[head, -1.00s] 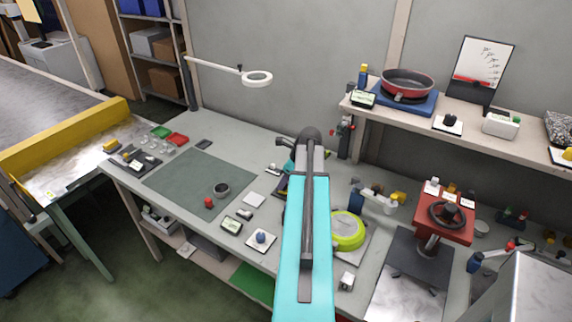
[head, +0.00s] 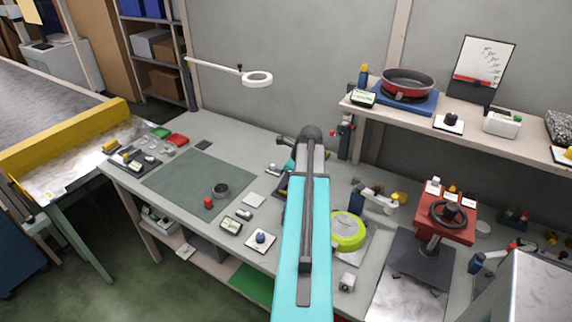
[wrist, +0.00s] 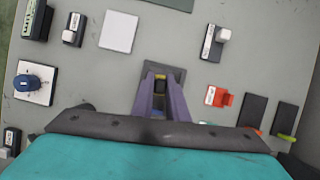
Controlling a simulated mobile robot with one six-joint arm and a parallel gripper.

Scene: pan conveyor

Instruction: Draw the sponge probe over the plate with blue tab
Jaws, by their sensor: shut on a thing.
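My gripper (wrist: 159,92) is at the centre of the wrist view, its two purple fingers shut on a small dark thing with a yellow part (wrist: 159,84), which I take to be the sponge probe. The fingers hide most of it. It is over or in a grey square holder (wrist: 177,75); I cannot tell whether it is lifted clear. Two dark plates (wrist: 251,110) (wrist: 286,118) lie to the right, with red and green showing at their near ends. I cannot make out a blue tab on any plate. In the head view my arm hides the gripper and the probe.
A white pad with a blue knob (wrist: 33,84) lies left of my gripper, and a blank white square (wrist: 118,31) ahead. A red block (wrist: 217,96) is close on the right. The green mat (head: 180,180) has bare room.

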